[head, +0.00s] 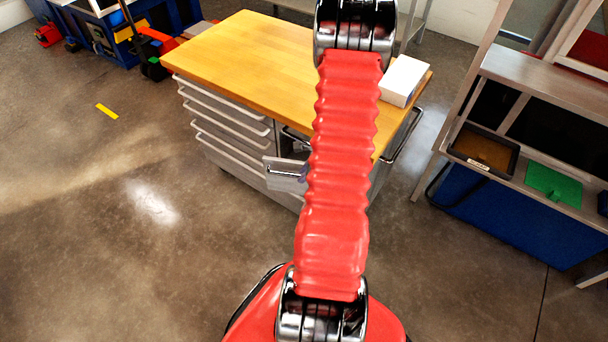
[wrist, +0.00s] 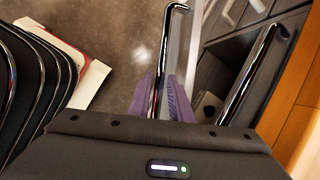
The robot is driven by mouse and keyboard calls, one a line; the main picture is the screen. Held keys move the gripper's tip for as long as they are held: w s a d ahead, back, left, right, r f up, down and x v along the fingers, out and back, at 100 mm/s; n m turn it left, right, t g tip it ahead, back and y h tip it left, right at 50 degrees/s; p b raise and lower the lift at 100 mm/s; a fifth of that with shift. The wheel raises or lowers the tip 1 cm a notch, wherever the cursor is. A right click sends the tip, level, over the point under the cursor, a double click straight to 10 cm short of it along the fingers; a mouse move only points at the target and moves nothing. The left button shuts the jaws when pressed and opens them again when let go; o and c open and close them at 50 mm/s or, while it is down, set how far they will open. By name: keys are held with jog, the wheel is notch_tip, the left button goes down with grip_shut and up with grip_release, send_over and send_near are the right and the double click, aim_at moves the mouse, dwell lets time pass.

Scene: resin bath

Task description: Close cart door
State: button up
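The cart (head: 235,150) has a wooden top and stands ahead of me. Its door (head: 285,172) shows as a grey panel standing out from the front, partly hidden by my arm. In the wrist view the door (wrist: 180,50) stands open at an angle beside the dark cart interior (wrist: 208,100). A chrome handle (wrist: 170,30) runs along the door. My gripper (wrist: 165,95) has its purple fingers close on both sides of this handle and looks shut on it. The exact contact is hard to see.
Drawers (head: 225,130) line the cart's left part. A chrome push bar (head: 405,135) is on its right end. A white box (head: 403,80) lies on the top. A metal bench (head: 540,75) with trays stands at right.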

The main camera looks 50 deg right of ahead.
jog(key=shift+r, duration=0.1)
jog(key=shift+s+r, duration=0.2)
jog(key=shift+r, duration=0.25)
jog(key=v, duration=1.2)
jog(key=shift+s+r, duration=0.15)
jog(key=shift+r, duration=0.05)
jog(key=shift+c, duration=0.4)
